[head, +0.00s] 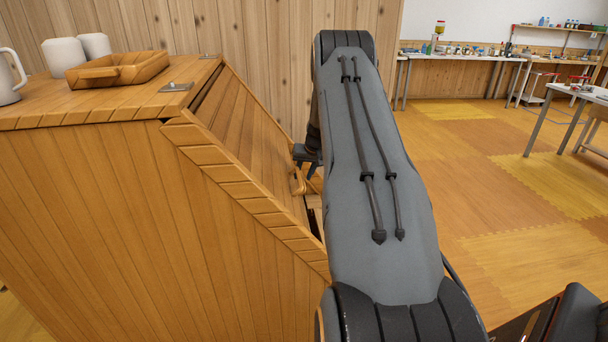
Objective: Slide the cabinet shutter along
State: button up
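The wooden cabinet (110,200) stands at the left with a sloping front. Its plank shutter (243,135) lies in the slope, behind a raised slatted edge. A small wooden handle (298,184) sticks out low on the shutter. A dark gap shows below the handle, and a narrow dark strip runs along the shutter's upper left. My gripper (309,171) is at the lower part of the slope, just above and beside the handle. My own arm hides part of it. I cannot tell whether its fingers touch the handle or are open or shut.
On the cabinet top are a wooden tray (130,66), white cups (63,54) and a white mug (8,78) at the left edge. A plank wall (260,35) rises behind. Open floor (480,180) lies to the right, with workbenches (465,58) farther back.

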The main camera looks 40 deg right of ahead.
jog(key=shift+d+f, duration=0.1)
jog(key=shift+f, duration=0.2)
grip_shut()
jog(key=s+d+f+b, duration=0.3)
jog(key=d+f+b, duration=0.2)
jog(key=f, duration=0.4)
jog(key=s+d+f+b, duration=0.3)
jog(key=d+f+b, duration=0.2)
jog(key=f+b, duration=0.3)
jog(key=s+d+f+b, duration=0.3)
jog(key=d+f+b, duration=0.3)
jog(key=f, duration=0.4)
jog(key=shift+s+f, duration=0.2)
jog(key=shift+s, duration=0.2)
jog(key=shift+s+d+f+b, duration=0.25)
jog(key=shift+d+f+b, duration=0.15)
jog(key=shift+b, duration=0.2)
jog(key=shift+s, duration=0.1)
